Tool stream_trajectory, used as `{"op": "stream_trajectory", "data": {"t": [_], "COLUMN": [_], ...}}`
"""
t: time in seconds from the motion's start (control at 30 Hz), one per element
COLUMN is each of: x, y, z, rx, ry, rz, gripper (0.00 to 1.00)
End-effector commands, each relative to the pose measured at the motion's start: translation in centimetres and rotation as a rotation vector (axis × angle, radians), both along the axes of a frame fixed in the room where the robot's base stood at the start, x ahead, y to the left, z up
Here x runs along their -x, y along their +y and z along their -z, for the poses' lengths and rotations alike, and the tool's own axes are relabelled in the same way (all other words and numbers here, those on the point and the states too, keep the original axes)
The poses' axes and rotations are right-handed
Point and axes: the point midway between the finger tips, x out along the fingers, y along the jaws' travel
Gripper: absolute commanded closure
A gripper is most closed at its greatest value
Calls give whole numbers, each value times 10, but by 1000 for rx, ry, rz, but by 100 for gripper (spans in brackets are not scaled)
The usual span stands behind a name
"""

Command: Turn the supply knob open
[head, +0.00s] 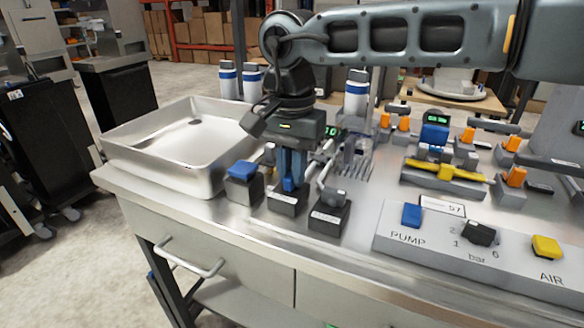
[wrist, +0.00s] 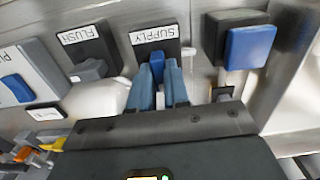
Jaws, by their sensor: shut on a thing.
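The supply knob is a blue handle (wrist: 157,67) on a dark block marked SUPPLY (wrist: 153,35) in the wrist view. In the head view the blue knob (head: 289,184) shows low between my fingers, above its block (head: 288,200) near the bench's front edge. My gripper (wrist: 161,88) points down from above, with its two blue-grey fingers shut on the knob, one on each side. The fingers hide part of the knob. I cannot tell how far it is turned.
A grey FLUSH knob (head: 333,196) stands close on the right, and a blue-topped block (head: 242,172) close on the left. A large steel tray (head: 150,170) lies further left. A panel with PUMP and AIR buttons (head: 480,258) is at the front right.

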Motion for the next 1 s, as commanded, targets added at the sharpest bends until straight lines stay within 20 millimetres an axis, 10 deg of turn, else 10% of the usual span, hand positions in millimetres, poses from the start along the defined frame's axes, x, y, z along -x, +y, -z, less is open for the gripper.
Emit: {"op": "stream_trajectory", "data": {"t": [0.17,0.2,0.43,1.0], "x": [0,0,0,-1], "y": [1,1,0,0], "z": [-1,-1,0,-42], "rx": [0,0,-1,-1], "ry": [-2,-2,-1,-4], "rz": [-2,-2,-1,0], "gripper": [100,81,59,58]}}
